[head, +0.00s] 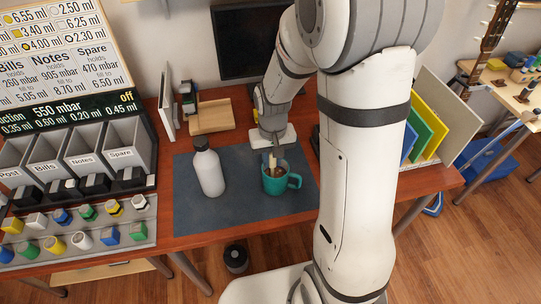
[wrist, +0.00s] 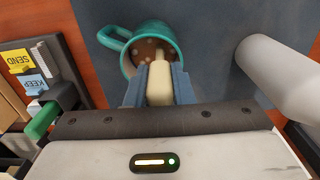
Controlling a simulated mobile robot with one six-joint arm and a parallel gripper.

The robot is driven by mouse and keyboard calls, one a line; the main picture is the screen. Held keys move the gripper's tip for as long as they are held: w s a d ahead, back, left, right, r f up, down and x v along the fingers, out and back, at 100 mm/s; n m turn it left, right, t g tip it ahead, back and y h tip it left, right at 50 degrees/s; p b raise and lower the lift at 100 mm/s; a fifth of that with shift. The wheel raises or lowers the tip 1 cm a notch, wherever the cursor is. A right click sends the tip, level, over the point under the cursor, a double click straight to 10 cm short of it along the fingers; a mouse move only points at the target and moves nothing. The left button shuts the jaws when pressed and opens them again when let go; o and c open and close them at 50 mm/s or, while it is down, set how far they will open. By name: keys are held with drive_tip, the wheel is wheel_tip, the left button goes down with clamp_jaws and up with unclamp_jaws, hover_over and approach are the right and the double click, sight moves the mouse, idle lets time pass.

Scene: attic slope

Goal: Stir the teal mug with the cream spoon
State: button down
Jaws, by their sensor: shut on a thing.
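The teal mug (head: 276,182) stands upright on the dark mat, its handle to the right in the head view. In the wrist view the mug (wrist: 113,37) shows brown contents with pale bits. My gripper (head: 271,158) is directly above the mug, pointing down. In the wrist view my gripper (wrist: 160,84) is shut on the cream spoon (wrist: 159,88), whose lower end reaches into the mug's brown contents. The spoon's tip is hidden in the contents. I cannot tell whether the spoon touches the mug's wall.
A white bottle (head: 208,170) stands left of the mug on the dark mat (head: 245,205). A grey rack of labelled bins (head: 75,160) fills the table's left side. Coloured folders (head: 425,130) stand at the right. The front of the mat is clear.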

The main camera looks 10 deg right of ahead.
drive_tip(key=shift+s+d, duration=0.35)
drive_tip(key=shift+d, duration=0.35)
drive_tip(key=shift+w+d, duration=0.15)
drive_tip(key=shift+d, duration=0.25)
drive_tip(key=shift+w+d, duration=0.2)
drive_tip(key=shift+w, duration=0.35)
